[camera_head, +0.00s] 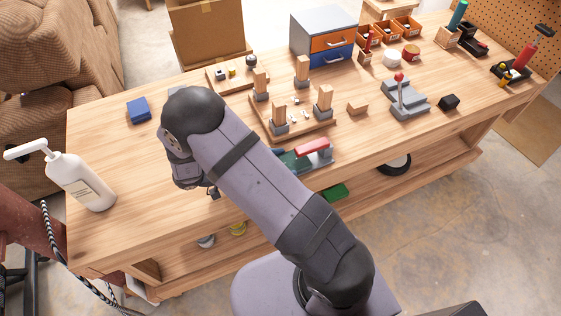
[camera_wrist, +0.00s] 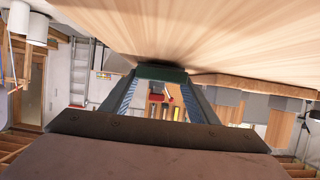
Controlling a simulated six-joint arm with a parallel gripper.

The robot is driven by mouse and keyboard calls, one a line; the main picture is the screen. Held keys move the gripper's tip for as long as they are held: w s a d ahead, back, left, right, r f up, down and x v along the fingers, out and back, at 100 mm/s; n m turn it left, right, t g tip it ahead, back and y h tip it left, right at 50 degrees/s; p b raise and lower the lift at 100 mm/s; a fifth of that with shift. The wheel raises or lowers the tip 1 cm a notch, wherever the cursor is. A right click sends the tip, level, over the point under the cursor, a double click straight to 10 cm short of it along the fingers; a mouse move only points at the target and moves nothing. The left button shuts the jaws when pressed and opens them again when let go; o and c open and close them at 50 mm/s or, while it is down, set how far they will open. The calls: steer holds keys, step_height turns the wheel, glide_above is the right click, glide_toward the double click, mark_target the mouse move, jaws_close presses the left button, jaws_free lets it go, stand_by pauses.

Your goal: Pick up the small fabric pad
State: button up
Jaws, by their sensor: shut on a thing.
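My gripper (camera_wrist: 161,80) shows in the wrist view with its two fingers on either side of a thin dark green piece (camera_wrist: 162,73). It is shut on this piece, which looks like the small fabric pad seen edge-on. The wood surface of the workbench (camera_wrist: 210,35) fills the top of that view, close to the held piece. I cannot tell whether the piece touches the wood. In the head view my arm hides the fingertips and the held piece. A blue block or pad (camera_head: 138,110) lies apart on the left of the workbench (camera_head: 110,150).
A white pump bottle (camera_head: 80,182) stands at the left end. A wooden board with upright blocks (camera_head: 297,128) and a red-topped tool (camera_head: 312,147) are close to my arm. A drawer cabinet (camera_head: 323,35) stands at the back. The left front bench top is mostly clear.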

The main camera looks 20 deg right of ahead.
steer(key=shift+r, duration=0.3)
steer(key=s+p, duration=0.5)
steer(key=s, duration=1.3)
steer(key=shift+f, duration=0.15)
step_height(320, 180, up, 9)
steer(key=n+t+y+p, duration=0.1)
steer(key=n+t+y, duration=0.7)
steer(key=n+t, duration=0.5)
glide_above(205, 190)
steer(key=shift+f, duration=2.9)
steer(key=shift+f+p, duration=0.3)
steer(key=shift+f, duration=1.8)
